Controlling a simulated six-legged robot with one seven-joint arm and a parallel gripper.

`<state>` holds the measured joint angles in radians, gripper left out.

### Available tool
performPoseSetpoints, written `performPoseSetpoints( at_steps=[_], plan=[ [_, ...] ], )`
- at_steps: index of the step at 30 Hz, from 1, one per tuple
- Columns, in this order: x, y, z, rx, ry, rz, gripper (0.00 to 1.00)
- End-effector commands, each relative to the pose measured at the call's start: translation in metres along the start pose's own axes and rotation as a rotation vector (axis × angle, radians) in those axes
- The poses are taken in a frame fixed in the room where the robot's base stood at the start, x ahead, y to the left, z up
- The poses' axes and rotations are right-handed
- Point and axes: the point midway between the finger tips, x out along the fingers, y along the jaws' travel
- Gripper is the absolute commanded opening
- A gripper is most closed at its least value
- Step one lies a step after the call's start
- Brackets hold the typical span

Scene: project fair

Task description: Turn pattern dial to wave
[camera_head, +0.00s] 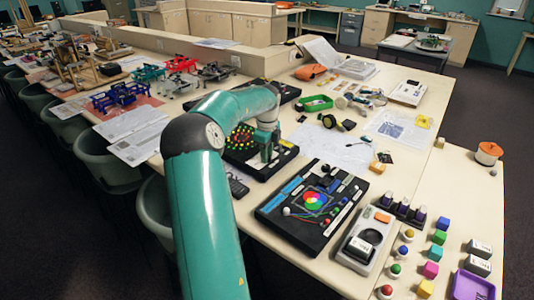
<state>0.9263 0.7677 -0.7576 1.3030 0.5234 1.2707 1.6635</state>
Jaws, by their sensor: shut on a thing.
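A black panel (231,161) with a grid of red, yellow and green lights lies on the long table, partly behind my teal arm. My gripper (266,155) points down at the right part of this panel. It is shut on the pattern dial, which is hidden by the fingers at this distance. The dial's labels and the way its pointer faces cannot be made out.
A second black board (312,207) with a colour wheel lies in front. A grey device (366,238), coloured cubes and balls, and a purple tray (472,287) stand at the right. Chairs line the table's left side.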

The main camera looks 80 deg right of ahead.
Motion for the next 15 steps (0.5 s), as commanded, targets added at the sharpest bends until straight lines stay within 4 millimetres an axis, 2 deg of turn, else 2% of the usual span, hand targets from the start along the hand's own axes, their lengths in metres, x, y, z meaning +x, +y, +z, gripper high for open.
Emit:
performPoseSetpoints(
  at_steps=[15],
  plan=[
    [-0.001,-0.0005,0.0001,0.49,0.0,-0.003,0.04]
  ],
)
